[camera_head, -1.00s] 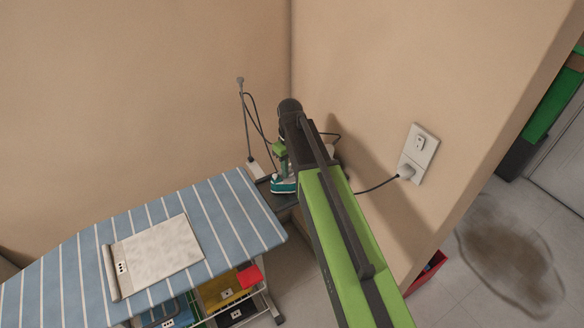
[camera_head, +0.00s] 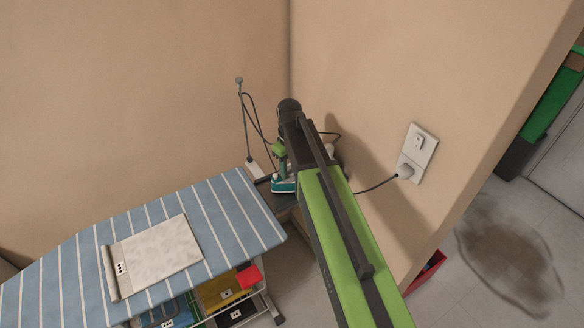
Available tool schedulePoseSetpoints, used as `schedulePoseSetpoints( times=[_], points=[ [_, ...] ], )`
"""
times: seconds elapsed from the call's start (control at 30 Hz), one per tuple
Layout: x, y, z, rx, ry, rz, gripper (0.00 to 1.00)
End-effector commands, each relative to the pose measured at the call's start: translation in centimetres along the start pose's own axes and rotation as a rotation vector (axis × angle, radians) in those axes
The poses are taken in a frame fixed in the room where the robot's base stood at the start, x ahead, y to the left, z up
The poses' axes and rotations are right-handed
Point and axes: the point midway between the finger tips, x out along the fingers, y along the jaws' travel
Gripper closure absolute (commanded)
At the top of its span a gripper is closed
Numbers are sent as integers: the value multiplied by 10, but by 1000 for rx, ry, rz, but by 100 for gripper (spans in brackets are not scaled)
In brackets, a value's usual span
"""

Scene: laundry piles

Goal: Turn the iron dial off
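The iron (camera_head: 283,186) shows as a teal and white base at the far end of the ironing board (camera_head: 190,205), on a dark rest. My green and black arm reaches over from the lower right, and its end is at the iron. A green part of my gripper (camera_head: 279,152) shows just above the iron, at its left side. The fingertips and the iron's dial are hidden or too small to make out. I cannot tell whether my gripper touches the dial.
A cord runs to a plug in the wall socket (camera_head: 413,155). A thin upright rod (camera_head: 243,115) stands behind the board. A folded pale cloth (camera_head: 155,255) lies on the board. Baskets sit below. The wall corner is close to my arm. A dark stain (camera_head: 510,255) marks the floor at right.

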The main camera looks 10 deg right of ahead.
Motion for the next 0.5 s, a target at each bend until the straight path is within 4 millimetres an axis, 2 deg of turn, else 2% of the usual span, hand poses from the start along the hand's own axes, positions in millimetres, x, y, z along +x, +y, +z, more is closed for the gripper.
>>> schedulePoseSetpoints(
  times=[0.13, 0.27, 0.5],
  points=[
    [-2, 0, 0, 0, 1, 0, 51],
    [-13, 0, 0, 0, 1, 0, 51],
    [-51, 0, -1, 0, 1, 0, 51]
  ],
)
